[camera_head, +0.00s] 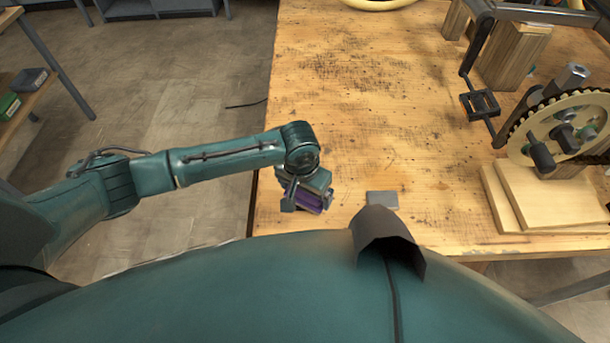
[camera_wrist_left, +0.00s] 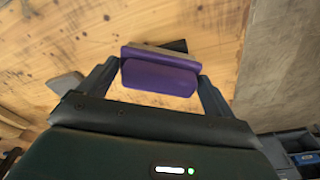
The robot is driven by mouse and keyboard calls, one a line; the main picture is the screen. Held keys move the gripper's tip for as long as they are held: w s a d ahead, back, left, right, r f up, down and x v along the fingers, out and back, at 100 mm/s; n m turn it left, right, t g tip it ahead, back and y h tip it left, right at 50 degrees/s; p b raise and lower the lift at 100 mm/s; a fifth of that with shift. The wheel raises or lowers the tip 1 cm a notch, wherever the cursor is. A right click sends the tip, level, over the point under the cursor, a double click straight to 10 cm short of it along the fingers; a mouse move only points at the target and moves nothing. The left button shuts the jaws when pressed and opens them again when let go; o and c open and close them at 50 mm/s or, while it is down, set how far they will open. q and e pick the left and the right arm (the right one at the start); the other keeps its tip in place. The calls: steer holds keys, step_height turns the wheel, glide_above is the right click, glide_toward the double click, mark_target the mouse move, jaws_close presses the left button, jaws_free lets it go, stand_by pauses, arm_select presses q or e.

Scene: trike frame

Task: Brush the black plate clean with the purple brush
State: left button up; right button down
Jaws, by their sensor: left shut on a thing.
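My left gripper (camera_head: 308,200) is shut on the purple brush (camera_head: 310,201), low over the table's near left edge. In the left wrist view the brush's purple back (camera_wrist_left: 160,76) spans the space between the two fingers. My right gripper is not in view.
A small grey plate (camera_head: 382,199) lies on the wooden table (camera_head: 370,120), right of my left gripper. A chain wheel (camera_head: 560,125), wooden boards (camera_head: 520,205) and a wooden block (camera_head: 512,55) stand at the right. The table's middle is clear.

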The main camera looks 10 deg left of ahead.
arm_select(q)
steer(key=shift+s+d+r+p, duration=0.1)
steer(key=shift+s+d+p, duration=0.05)
steer(key=shift+s+p, duration=0.3)
steer(key=shift+w+a, duration=0.2)
steer(key=shift+w, duration=0.8)
steer(key=shift+w+a, duration=0.2)
steer(key=shift+w, duration=0.75)
steer(key=shift+r, duration=2.95)
step_height(320, 180, up, 3)
